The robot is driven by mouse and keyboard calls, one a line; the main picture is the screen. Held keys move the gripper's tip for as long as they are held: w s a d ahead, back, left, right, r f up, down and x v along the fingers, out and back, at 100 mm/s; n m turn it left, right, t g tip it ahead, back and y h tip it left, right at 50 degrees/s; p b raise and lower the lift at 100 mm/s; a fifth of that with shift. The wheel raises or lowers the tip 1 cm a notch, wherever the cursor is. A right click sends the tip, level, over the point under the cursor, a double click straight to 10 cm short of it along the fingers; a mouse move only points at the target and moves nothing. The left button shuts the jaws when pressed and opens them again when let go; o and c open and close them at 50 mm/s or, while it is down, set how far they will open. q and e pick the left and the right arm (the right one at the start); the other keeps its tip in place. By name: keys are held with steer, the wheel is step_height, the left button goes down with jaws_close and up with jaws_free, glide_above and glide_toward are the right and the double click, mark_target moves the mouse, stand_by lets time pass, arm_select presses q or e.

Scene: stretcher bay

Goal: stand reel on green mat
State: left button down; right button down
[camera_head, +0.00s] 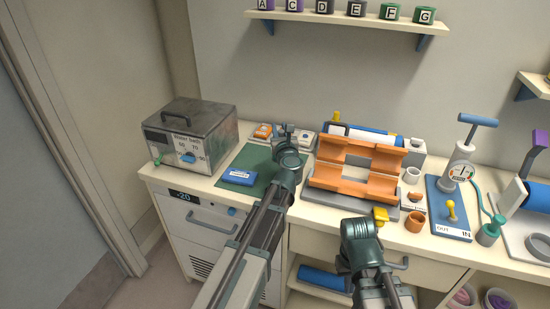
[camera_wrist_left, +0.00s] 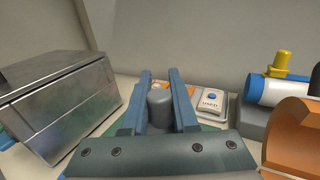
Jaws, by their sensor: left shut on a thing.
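My left gripper (camera_head: 288,133) is over the back part of the green mat (camera_head: 251,160). In the left wrist view its two blue fingers (camera_wrist_left: 160,76) are shut on a grey, rounded, upright cylinder (camera_wrist_left: 160,108), which seems to be the reel. Its lower end is hidden, so I cannot tell whether it touches the mat. The head view hides it behind the gripper and arm. My right gripper (camera_head: 360,232) is in front of the counter edge, by a yellow knob (camera_head: 380,215); its fingers do not show clearly.
A blue box (camera_head: 239,176) lies on the mat's left part. A metal water bath (camera_head: 190,135) stands left. Behind the gripper are small trays, one with a blue button (camera_wrist_left: 211,100). An orange open cradle (camera_head: 355,170) stands right of the mat.

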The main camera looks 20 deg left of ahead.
arm_select(q)
step_height(320, 180, down, 5)
steer(key=b, duration=0.3)
steer(key=shift+r, duration=0.2)
steer(key=shift+b, duration=0.3)
step_height(320, 180, down, 4)
steer(key=b, duration=0.3)
steer(key=shift+r, duration=0.15)
steer(key=shift+b, duration=0.45)
steer(key=c, duration=0.7)
jaws_free()
